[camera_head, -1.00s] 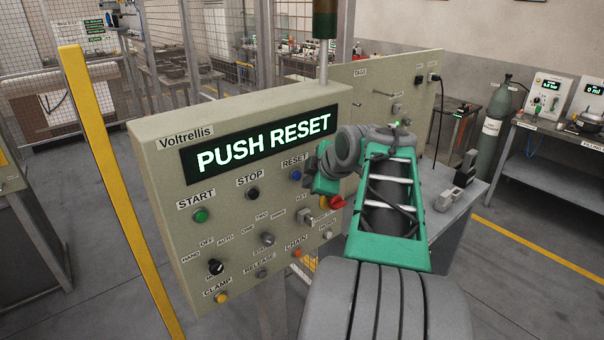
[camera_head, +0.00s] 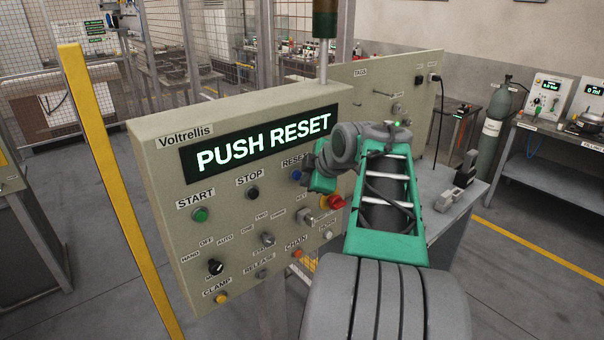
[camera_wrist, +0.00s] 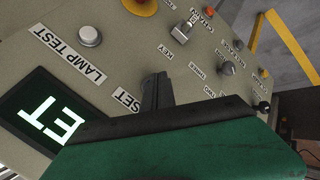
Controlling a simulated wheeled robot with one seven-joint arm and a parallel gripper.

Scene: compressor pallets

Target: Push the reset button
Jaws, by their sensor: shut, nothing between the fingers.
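The blue reset button (camera_head: 296,175) is on the upper right of the Voltrellis control panel (camera_head: 165,165), under the RESET label (camera_head: 293,161). The panel's display (camera_head: 262,143) reads PUSH RESET. My gripper (camera_head: 305,178) is just right of the button in the head view, close to the panel face; I cannot tell if it touches. In the wrist view my gripper (camera_wrist: 157,79) is shut and empty, its fingers pointing at the panel beside the partly covered RESET label (camera_wrist: 127,100). The button is not visible there, likely hidden behind the fingers.
The red emergency stop (camera_head: 336,202) and the key switch (camera_head: 305,216) sit below my gripper. The lamp test button (camera_wrist: 90,36) is nearby in the wrist view. A yellow post (camera_head: 110,190) stands left of the panel, and a grey table (camera_head: 455,205) stands right.

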